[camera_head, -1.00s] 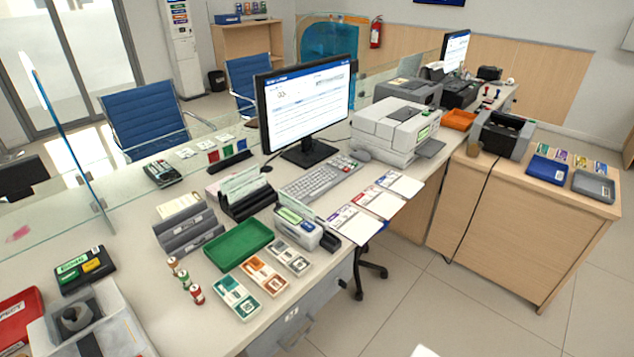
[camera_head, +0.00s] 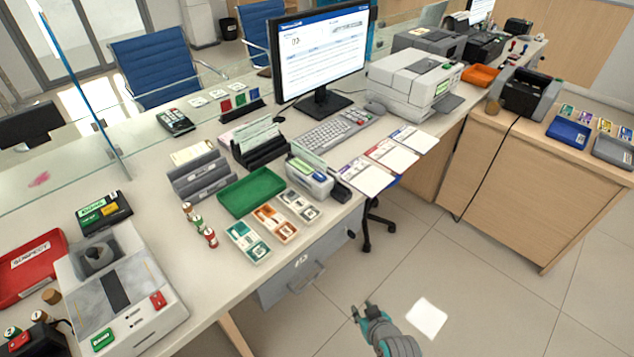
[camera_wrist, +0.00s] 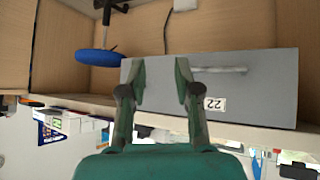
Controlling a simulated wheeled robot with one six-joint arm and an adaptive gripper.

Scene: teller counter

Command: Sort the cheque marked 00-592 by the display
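The display (camera_head: 320,55) is a black monitor on the counter in the head view, lit with a page whose small text I cannot read. Pale cheque-like slips (camera_head: 258,133) stand in a black rack (camera_head: 262,155) left of the keyboard. Another slip stands at a small white device (camera_head: 311,180). I cannot read 00-592 on any of them. My gripper (camera_head: 363,312) is over the floor in front of the counter, apart from the slips. In the wrist view my gripper (camera_wrist: 160,82) has its fingers apart with nothing between them.
A green tray (camera_head: 232,207), grey rack (camera_head: 200,178) and red SUSPECT tray (camera_head: 30,290) are on the counter. Blue (camera_head: 568,135) and orange (camera_head: 480,77) trays stand right. A grey drawer front (camera_wrist: 250,75) faces my wrist; a blue stool seat (camera_wrist: 98,57) is near. Floor is open in front.

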